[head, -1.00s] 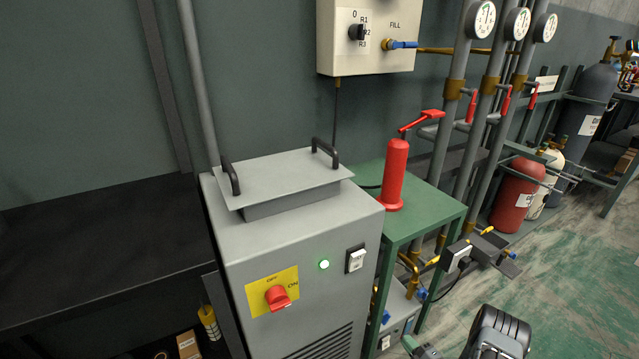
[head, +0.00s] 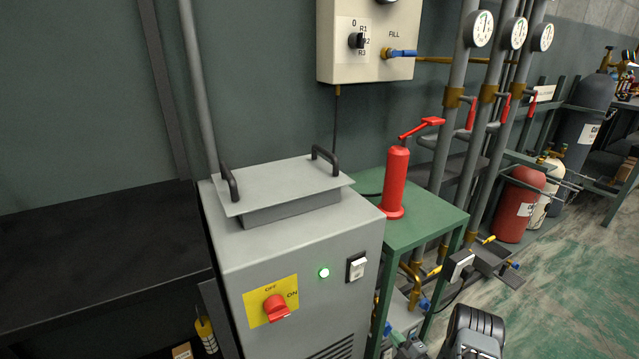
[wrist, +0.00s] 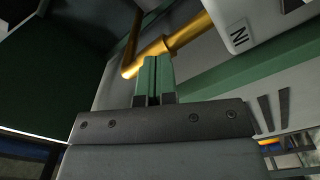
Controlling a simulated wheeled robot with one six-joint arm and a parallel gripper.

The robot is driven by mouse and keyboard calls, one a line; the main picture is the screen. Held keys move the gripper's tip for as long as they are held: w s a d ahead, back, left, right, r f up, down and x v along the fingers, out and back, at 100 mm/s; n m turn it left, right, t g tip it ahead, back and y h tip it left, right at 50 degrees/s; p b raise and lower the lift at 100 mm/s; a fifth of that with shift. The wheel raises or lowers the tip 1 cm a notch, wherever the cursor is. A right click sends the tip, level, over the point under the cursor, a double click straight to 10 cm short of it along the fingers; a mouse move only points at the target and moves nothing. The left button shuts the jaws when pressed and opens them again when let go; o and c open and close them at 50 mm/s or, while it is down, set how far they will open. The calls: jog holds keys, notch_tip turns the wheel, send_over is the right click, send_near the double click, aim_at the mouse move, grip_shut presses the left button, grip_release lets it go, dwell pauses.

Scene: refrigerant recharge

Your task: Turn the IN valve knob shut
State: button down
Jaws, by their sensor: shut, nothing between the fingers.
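In the wrist view my gripper (wrist: 154,62) is shut, its two green fingers together with nothing between them. Its tips overlap the view of a brass pipe (wrist: 190,36); I cannot tell whether they touch it. A white panel with an upside-down "IN" label (wrist: 238,35) is just right of the pipe. The IN valve knob cannot be made out in the wrist view. In the head view, small blue parts (head: 424,303) show low beside the green table (head: 433,222), but I cannot tell which one is the IN knob.
A grey cabinet (head: 300,235) with a red rotary switch (head: 276,308) stands beside the green table. A red cylinder with a lever (head: 396,183) stands on the table. Grey vertical pipes with gauges (head: 482,29) are behind it. Green floor (head: 560,290) is open at right.

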jog(key=shift+s+a+r+p, duration=0.15)
jog(key=shift+a+r+p, duration=0.2)
jog(key=shift+r, duration=0.1)
dwell(0.9)
jog(key=shift+d+r+b, duration=0.2)
jog(key=shift+d+b, duration=0.05)
jog(key=shift+b, duration=0.25)
jog(key=shift+r, duration=0.1)
jog(key=shift+w+d+r, duration=0.15)
jog(key=shift+w+r, duration=0.05)
jog(key=shift+r, duration=0.2)
dwell(0.3)
jog(key=shift+w+d+b, duration=0.1)
jog(key=shift+d+b, duration=0.05)
jog(key=shift+b, duration=0.25)
jog(key=v, duration=0.6)
jog(key=shift+d, duration=0.25)
